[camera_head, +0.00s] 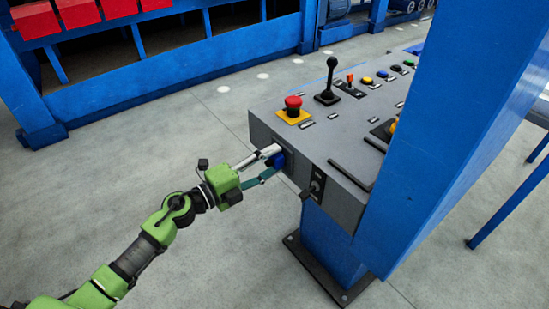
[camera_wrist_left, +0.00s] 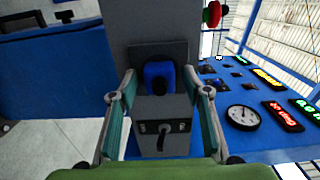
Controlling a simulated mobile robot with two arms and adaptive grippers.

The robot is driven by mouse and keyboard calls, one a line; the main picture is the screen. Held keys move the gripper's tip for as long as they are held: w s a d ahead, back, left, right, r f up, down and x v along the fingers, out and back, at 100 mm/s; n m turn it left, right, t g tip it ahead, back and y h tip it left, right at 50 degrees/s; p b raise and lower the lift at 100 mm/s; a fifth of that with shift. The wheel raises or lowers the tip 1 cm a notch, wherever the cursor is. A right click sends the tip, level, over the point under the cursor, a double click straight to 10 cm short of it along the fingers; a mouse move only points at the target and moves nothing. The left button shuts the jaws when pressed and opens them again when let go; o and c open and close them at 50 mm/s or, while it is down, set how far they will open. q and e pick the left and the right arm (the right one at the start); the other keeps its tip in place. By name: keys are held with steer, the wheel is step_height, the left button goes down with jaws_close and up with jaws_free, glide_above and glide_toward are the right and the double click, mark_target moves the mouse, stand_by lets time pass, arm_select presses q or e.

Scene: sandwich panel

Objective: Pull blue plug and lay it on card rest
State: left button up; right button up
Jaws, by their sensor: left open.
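The blue plug (camera_head: 278,160) sits in the side face of the grey console, near its left corner. In the left wrist view the plug (camera_wrist_left: 158,76) shows on a dark plate, in the middle of the picture. My left gripper (camera_head: 270,162) is open, with its fingertips close to the plug. In the wrist view the gripper (camera_wrist_left: 160,80) has one finger on each side of the plug; I cannot tell whether they touch it. I cannot make out which part is the card rest. My right gripper is not in view.
The console top (camera_head: 330,135) carries a red mushroom button (camera_head: 293,105), a black lever (camera_head: 328,85) and several small buttons. A key switch (camera_head: 316,186) is on the side face, right of the plug. A blue post (camera_head: 450,130) stands at the right.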

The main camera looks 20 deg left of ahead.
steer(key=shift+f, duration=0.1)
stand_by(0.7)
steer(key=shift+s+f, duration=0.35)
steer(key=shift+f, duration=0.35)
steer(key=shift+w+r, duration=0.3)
arm_select(q)
steer(key=shift+p, duration=0.3)
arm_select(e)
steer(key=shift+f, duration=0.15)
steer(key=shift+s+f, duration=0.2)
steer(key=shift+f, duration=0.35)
